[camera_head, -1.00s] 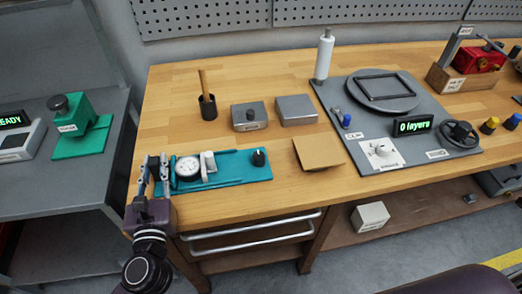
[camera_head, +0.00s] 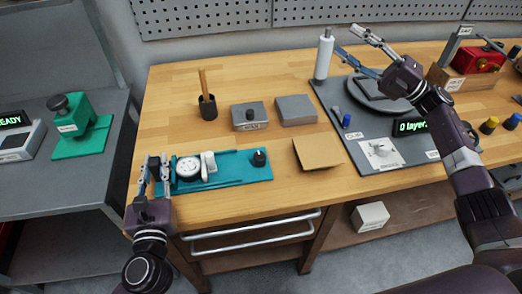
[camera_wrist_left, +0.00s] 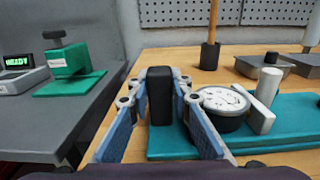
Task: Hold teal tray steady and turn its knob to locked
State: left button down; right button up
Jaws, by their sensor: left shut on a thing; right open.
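The teal tray (camera_head: 232,163) lies on the wooden bench at the front left. It carries a round white dial (camera_head: 188,167), a white upright piece and, near its right end, a small black knob (camera_head: 259,158). My left gripper (camera_head: 157,162) is at the tray's left end. In the left wrist view it is shut on a black upright grip (camera_wrist_left: 160,95) at that end. The knob is outside the wrist view, and its setting is too small to read. My right gripper (camera_head: 346,40) is open and empty above the back of the bench, away from the tray.
A brown pad (camera_head: 318,153) lies right of the tray. Two grey blocks and a dark cup (camera_head: 207,108) with a wooden handle stand behind it. A white cylinder (camera_head: 324,55) and a grey station with a turntable are near my right arm. A green device (camera_head: 78,128) stands left.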

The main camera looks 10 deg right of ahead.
pick_arm(q)
jog(key=shift+f, duration=0.15)
pick_arm(e)
jog(key=s+a+f+n+g, duration=0.1)
jog(key=s+a+n+g, duration=0.1)
jog(key=a+n+g, duration=0.9)
pick_arm(q)
jog(key=shift+a, duration=0.1)
pick_arm(e)
jog(key=n+g+h, duration=0.4)
jog(key=n+h, duration=0.4)
jog(key=n, duration=0.3)
send_over(260, 154)
jog(key=w+d, duration=0.2)
jog(key=w, duration=0.1)
notch_tip(260, 154, down, 7)
jog(key=s+f+n+h, duration=0.1)
jog(key=f+n+h, duration=0.1)
jog(key=f, duration=0.2)
jog(key=s+a+f+n+h, duration=0.1)
jog(key=f+n+h, duration=0.1)
jog(key=f, duration=0.3)
jog(key=f+n+h, duration=0.2)
jog(key=f+h, duration=0.1)
jog(key=f, duration=0.1)
jog(key=shift+s+a+f+n+t, duration=0.3)
jog(key=shift+s+a+f, duration=0.05)
jog(key=shift+s+f, duration=0.05)
jog(key=shift+c, duration=0.2)
